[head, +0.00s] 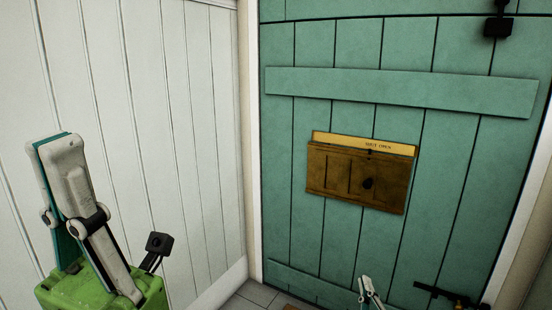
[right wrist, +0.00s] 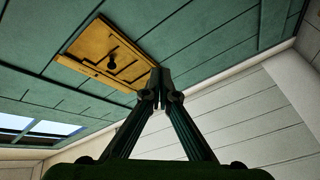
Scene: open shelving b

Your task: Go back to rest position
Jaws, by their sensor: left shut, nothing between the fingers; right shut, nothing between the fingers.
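My left gripper (head: 58,142) stands upright at the left of the head view, in front of the white panelled wall. Its fingers are together with nothing between them. My right gripper (head: 366,281) shows only its fingertips at the bottom of the head view, in front of the teal door (head: 325,235). In the right wrist view my right gripper (right wrist: 160,72) has its fingertips together and empty. A wooden sign (head: 357,178) with a yellow strip (head: 365,143) along its top hangs on the door. In the right wrist view the sign (right wrist: 100,50) appears just left of the fingertips; I cannot tell the gap.
The white panelled wall (head: 175,110) meets the door frame (head: 250,130) left of the door. A dark latch (head: 440,294) is low on the door, and a dark fitting (head: 497,25) is at top right. A strip of tiled floor (head: 255,293) shows at the bottom.

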